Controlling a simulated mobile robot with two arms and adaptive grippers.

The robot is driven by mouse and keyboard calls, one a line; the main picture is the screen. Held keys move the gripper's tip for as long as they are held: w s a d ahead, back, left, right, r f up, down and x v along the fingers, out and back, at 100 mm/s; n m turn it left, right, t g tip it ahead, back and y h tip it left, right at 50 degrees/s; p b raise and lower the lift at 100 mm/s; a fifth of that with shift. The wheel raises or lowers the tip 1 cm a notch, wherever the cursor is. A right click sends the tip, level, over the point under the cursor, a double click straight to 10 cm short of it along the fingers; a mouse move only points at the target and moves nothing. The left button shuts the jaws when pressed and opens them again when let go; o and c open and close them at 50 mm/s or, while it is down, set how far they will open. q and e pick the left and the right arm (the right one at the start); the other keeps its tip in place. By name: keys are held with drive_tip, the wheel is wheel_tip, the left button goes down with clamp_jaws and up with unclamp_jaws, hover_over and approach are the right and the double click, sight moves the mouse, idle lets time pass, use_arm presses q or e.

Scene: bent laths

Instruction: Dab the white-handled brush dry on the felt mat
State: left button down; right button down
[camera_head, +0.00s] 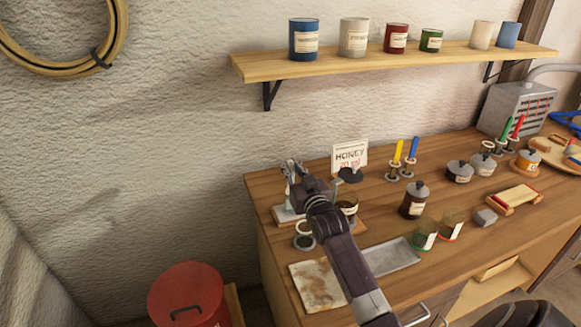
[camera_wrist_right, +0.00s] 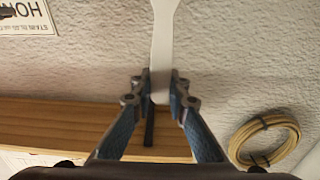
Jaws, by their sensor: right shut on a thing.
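My right gripper (camera_head: 293,174) is at the left end of the workbench, raised above the bench top, its arm coming from below. In the right wrist view the gripper (camera_wrist_right: 161,86) is shut on the white handle (camera_wrist_right: 162,45) of the brush. A thin dark part shows below the fingers there; I cannot tell whether it belongs to the brush. The bristles are not clearly seen. A stained beige mat (camera_head: 318,287), which looks like the felt mat, lies flat at the bench's front left corner, below and apart from the gripper. My left gripper is not in view.
A honey sign (camera_head: 350,157) stands behind the gripper. A dark ringed cup (camera_head: 304,238) sits behind the mat, and a grey tray (camera_head: 390,257) lies to its right. Jars and glasses stand farther right. A red bin (camera_head: 187,292) is left of the bench.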

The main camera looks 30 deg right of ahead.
drive_tip(key=shift+f+b, duration=0.3)
drive_tip(key=shift+f, duration=0.35)
idle(1.4)
wheel_tip(320, 180, up, 7)
drive_tip(key=p, duration=0.7)
drive_tip(key=shift+r, duration=0.2)
drive_tip(key=shift+f, duration=0.1)
